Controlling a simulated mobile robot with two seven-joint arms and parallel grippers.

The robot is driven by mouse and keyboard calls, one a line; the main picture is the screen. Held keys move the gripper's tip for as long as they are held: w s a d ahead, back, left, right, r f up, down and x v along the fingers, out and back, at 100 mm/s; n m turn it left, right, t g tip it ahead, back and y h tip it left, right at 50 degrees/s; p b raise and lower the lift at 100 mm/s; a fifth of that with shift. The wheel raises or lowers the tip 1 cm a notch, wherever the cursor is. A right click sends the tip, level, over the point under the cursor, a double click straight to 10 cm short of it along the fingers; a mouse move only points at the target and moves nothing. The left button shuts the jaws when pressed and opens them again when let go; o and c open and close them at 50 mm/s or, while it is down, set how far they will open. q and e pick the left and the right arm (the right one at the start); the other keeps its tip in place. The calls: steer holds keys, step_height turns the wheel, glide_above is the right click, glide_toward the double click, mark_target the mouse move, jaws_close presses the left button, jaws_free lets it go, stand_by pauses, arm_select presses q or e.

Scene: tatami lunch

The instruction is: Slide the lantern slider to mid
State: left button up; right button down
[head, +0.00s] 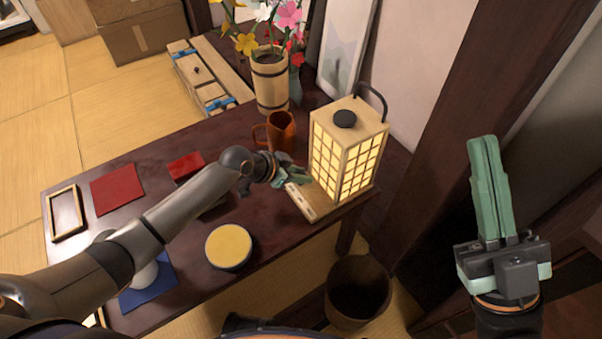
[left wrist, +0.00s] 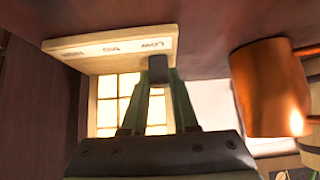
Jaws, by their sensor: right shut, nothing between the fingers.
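The lantern (head: 342,160) is lit and stands at the right end of the dark table on a wooden base (head: 305,201). In the left wrist view the base's front strip (left wrist: 105,47) carries the upside-down labels LOW, MID and HIGH. The dark slider knob (left wrist: 158,69) is at the LOW end. My left gripper (head: 298,178) is at the base; in its wrist view the green fingers (left wrist: 159,80) flank the knob with no clear gap, so it appears shut on it. My right gripper (head: 483,140) is shut and empty, raised off the table's right side.
A copper mug (head: 281,131) stands close behind my left gripper; it also shows in the left wrist view (left wrist: 272,88). A wooden flower bucket (head: 270,85) is behind it. A yellow-topped round tin (head: 229,246) sits near the front edge. A dark bin (head: 357,290) is on the floor.

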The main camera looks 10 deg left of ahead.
arm_select(q)
jaws_close()
stand_by(0.9)
